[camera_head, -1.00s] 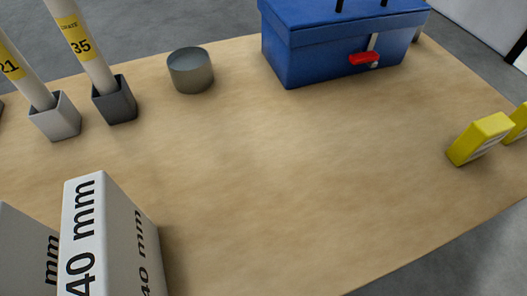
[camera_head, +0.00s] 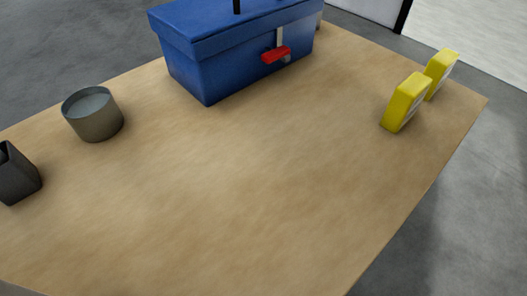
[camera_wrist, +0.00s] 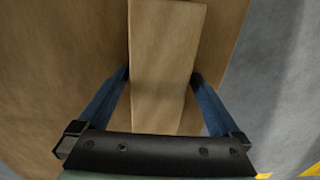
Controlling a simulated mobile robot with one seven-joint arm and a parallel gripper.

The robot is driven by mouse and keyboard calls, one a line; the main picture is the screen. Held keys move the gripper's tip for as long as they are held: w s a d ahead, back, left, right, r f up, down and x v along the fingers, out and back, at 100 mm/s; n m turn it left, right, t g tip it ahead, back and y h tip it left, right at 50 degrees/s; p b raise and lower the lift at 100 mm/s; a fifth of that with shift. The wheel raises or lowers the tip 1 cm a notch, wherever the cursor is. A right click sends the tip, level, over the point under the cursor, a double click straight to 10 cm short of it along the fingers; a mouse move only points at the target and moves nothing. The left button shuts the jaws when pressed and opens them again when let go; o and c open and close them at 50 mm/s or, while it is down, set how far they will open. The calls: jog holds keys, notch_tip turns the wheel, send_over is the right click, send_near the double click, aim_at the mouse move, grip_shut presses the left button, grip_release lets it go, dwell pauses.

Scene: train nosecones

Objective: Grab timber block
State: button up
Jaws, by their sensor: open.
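My gripper (camera_wrist: 162,76) is open, with one blue finger to the left of the block and one to the right. The fingertips look close to the block's sides; I cannot tell whether they touch. Neither the block nor my gripper shows in the head view.
The wooden table (camera_head: 250,190) is clear in its middle. A blue toolbox (camera_head: 225,60) with a red latch stands at the back. A metal cup (camera_head: 94,115) and dark holder (camera_head: 16,174) are at left. Two yellow objects (camera_head: 405,103) (camera_head: 441,75) stand near the right edge.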

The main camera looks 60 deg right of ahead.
jog(key=shift+r, duration=0.1)
jog(key=c, duration=1.4)
jog(key=shift+w, duration=0.1)
jog(key=shift+c, duration=0.6)
jog(key=shift+r, duration=0.1)
